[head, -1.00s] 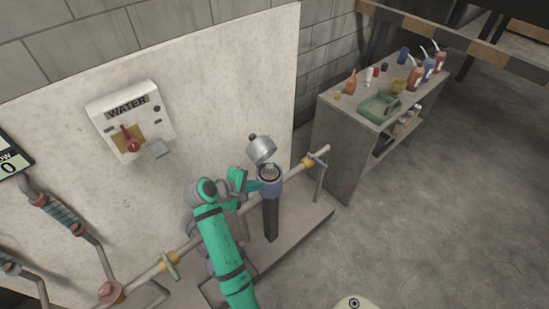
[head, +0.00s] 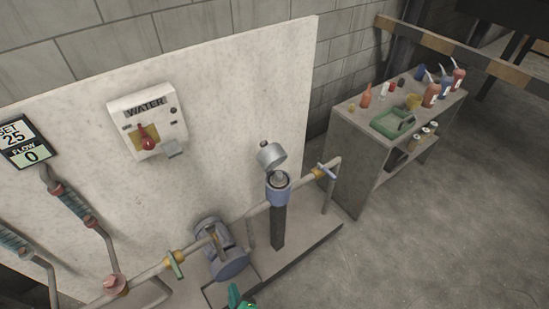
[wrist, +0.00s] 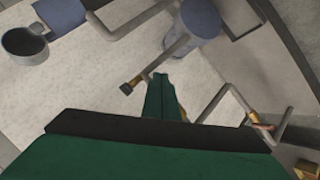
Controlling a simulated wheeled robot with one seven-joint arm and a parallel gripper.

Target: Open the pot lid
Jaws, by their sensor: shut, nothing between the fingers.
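The pot (head: 279,190) is a blue-rimmed cup on top of a dark post, in the middle of the head view. Its silver lid (head: 271,156), with a dark knob on top, stands tilted up and back behind the pot's rim, so the mouth is uncovered. My gripper (wrist: 161,77) shows in the wrist view with its green fingers together and nothing between them. A hollow, round grey and blue piece sits at the upper left of the wrist view, well apart from my fingers; I cannot tell if it is the pot or its lid. A green part of my arm shows at the head view's bottom edge.
A pipe with a green-handled valve (head: 174,264) and a blue-handled valve (head: 326,171) runs beside the pot. A round blue-grey pump (head: 228,258) stands left of it. The water box (head: 147,121) hangs on the panel. A cluttered shelf (head: 361,160) stands right; open floor lies in front of it.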

